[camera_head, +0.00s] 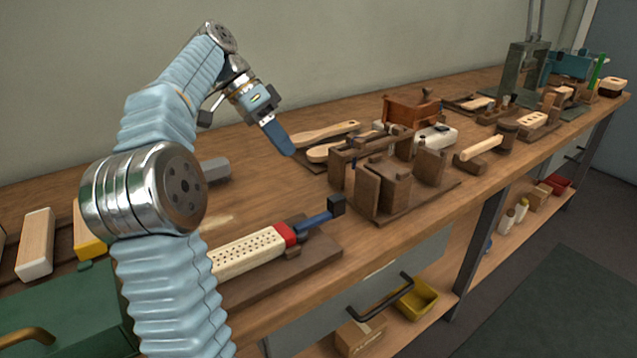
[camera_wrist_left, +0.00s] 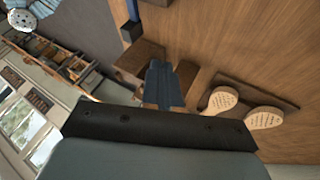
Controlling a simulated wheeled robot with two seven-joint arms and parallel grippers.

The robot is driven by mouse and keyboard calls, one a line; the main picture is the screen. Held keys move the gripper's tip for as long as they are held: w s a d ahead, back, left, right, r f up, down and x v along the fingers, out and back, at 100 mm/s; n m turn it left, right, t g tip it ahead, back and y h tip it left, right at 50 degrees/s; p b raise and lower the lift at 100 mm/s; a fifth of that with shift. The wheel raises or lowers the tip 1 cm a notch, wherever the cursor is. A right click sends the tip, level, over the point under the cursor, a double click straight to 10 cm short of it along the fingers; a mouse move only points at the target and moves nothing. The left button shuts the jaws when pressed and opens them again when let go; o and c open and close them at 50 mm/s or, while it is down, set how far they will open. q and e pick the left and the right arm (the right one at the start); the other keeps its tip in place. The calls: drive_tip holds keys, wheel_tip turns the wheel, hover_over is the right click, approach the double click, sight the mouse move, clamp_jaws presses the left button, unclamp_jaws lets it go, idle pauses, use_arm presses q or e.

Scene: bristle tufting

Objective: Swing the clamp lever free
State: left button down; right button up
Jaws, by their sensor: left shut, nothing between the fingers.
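The clamp lever (camera_head: 315,220) is a blue bar with a black knob (camera_head: 336,206) at its end, pointing away to the right. It starts at a red clamp piece (camera_head: 286,234) at the end of a cream drilled block (camera_head: 248,250) on a brown base board (camera_head: 310,265). In the left wrist view the lever (camera_wrist_left: 132,10) and its black knob show at the top edge. My left gripper (camera_head: 289,150) is shut and empty, up behind the lever and apart from it, pointing down to the right; its blue fingers (camera_wrist_left: 162,85) show in the wrist view. My right gripper is out of view.
A brown wooden fixture (camera_head: 368,188) with upright blocks stands right of the lever. Wooden paddle brushes (camera_head: 325,133) lie behind it. A mallet (camera_head: 480,147) lies farther right. Bare bench top (camera_head: 255,180) lies between my arm and the lever.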

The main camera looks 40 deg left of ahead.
sight(317, 217)
use_arm(q)
drive_tip(key=x, duration=0.5)
drive_tip(key=shift+d+f, duration=0.3)
drive_tip(key=shift+b+x, duration=0.85)
drive_tip(key=shift+x, duration=0.2)
drive_tip(key=d+b, duration=0.2)
drive_tip(key=d, duration=0.1)
drive_tip(key=shift+s+f, duration=0.15)
drive_tip(key=shift+s, duration=0.2)
drive_tip(key=shift+s+d, duration=0.15)
drive_tip(key=shift+d, duration=0.3)
